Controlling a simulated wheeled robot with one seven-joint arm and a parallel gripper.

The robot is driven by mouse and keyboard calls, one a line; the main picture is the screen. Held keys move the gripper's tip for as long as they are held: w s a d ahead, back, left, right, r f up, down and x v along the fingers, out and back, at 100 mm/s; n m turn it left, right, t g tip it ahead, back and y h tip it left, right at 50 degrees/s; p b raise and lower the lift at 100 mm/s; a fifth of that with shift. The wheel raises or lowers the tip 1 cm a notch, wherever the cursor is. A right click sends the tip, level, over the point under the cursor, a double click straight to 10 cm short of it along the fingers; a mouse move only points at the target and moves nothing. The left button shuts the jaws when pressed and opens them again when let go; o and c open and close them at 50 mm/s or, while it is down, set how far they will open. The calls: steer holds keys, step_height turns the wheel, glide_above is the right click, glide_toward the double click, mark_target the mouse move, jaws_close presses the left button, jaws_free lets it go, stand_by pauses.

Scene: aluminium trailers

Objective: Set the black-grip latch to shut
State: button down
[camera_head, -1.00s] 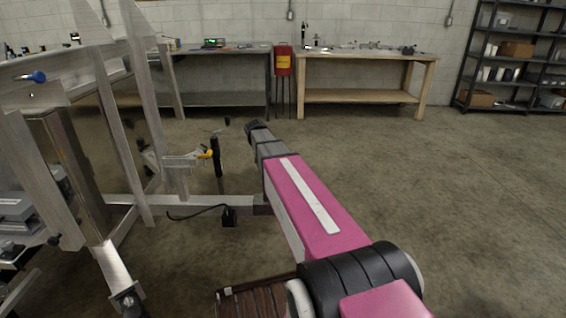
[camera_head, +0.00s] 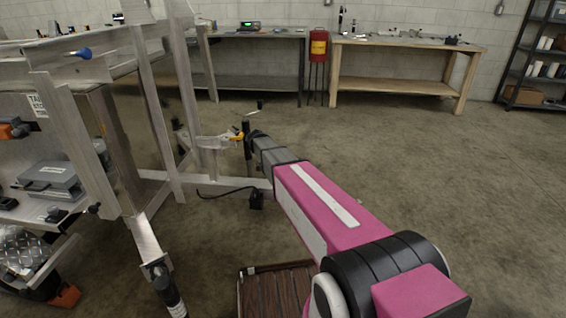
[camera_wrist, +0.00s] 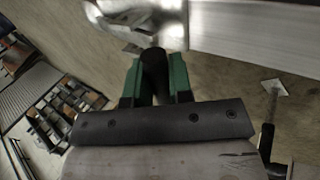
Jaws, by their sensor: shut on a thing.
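In the wrist view my gripper (camera_wrist: 157,64) has its green fingers on both sides of a black cylindrical grip (camera_wrist: 154,78) and is shut on it. The grip's upper end meets a shiny silver metal latch part (camera_wrist: 140,14) at the top of that view. The fingers hide the sides of the grip. In the head view my arm reaches to the trailer's front, beside a black upright post (camera_head: 247,148) and a silver fitting with a yellow part (camera_head: 237,135). The fingers and the held grip cannot be made out there.
The aluminium trailer frame (camera_head: 160,100) fills the left, with a blue-handled part (camera_head: 82,53) on it. A low beam (camera_head: 232,183) runs near my arm. The floor at right is clear.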

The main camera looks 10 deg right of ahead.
steer(key=shift+w+a+f, duration=0.1)
steer(key=shift+a+f, duration=0.15)
steer(key=shift+f, duration=0.5)
steer(key=shift+w+a+f, duration=0.1)
steer(key=shift+a+f, duration=0.15)
steer(key=shift+f, duration=0.45)
steer(key=shift+a+f, duration=0.25)
steer(key=shift+f, duration=0.5)
steer(key=shift+f, duration=0.1)
steer(key=c, duration=1)
jaws_free()
steer(key=shift+r, duration=0.3)
steer(key=v, duration=1)
steer(key=shift+w+a+r, duration=0.1)
steer(key=shift+a+r, duration=0.05)
